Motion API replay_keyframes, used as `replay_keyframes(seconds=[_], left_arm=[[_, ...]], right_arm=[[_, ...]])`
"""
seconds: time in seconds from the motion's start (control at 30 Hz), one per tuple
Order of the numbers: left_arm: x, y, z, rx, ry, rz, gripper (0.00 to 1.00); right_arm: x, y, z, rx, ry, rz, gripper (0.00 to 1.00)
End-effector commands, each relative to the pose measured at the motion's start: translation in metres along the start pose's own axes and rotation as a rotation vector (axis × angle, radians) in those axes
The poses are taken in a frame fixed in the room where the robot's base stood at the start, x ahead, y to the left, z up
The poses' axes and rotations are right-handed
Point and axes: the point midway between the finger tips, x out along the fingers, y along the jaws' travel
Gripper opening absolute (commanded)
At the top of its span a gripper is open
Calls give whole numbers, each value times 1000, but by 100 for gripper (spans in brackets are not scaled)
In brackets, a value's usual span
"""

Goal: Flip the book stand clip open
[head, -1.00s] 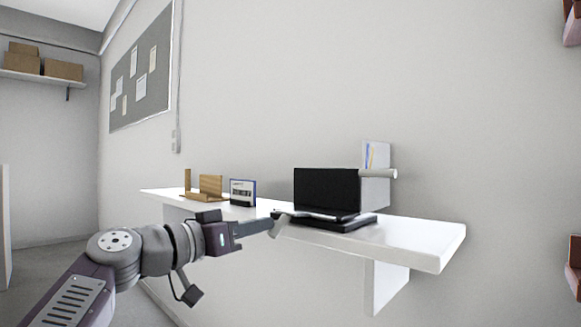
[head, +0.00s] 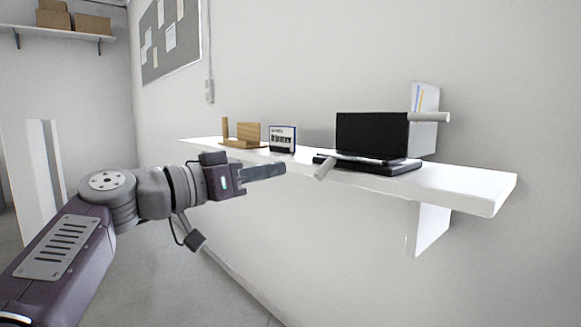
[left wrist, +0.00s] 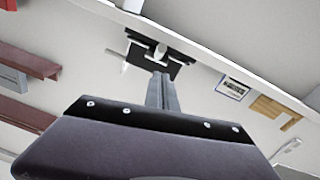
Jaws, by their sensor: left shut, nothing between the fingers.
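A black stand (head: 371,135) with an upright panel and flat base sits on the white shelf. It also shows in the left wrist view (left wrist: 141,57). A pale, short cylinder (head: 325,167) shows at its lower left front corner. Another pale rod (head: 430,117) sticks out at its upper right. I cannot tell for sure which part is the clip. My left gripper (head: 284,168) is shut and empty, left of the stand and apart from the near cylinder, pointing right. In the left wrist view its fingers (left wrist: 160,80) point toward the stand. My right gripper is not in view.
A wooden stand (head: 249,134) and a small framed card (head: 283,139) stand further left on the white shelf (head: 470,182). A white holder with coloured strips (head: 426,98) is behind the black panel. Boxes (head: 92,24) lie on a far shelf. Space below the shelf looks clear.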

Motion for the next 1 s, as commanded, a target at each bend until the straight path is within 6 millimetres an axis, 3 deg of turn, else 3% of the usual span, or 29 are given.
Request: replay_keyframes(seconds=[0.2,0.6,0.67,0.77,0.8,0.87,1.0], left_arm=[[-28,-2,8,1,3,-3,0],[-31,-1,6,2,4,1,0],[-30,3,-2,2,4,5,0],[-24,13,-24,-7,-4,23,0],[-19,13,-22,-41,-32,25,0],[-12,1,8,-103,-135,-5,0],[-20,-28,103,-244,-392,-130,0]], right_arm=[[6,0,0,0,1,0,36],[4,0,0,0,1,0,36],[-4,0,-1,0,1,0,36],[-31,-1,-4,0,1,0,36],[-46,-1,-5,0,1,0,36],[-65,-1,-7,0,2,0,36],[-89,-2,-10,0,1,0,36]])
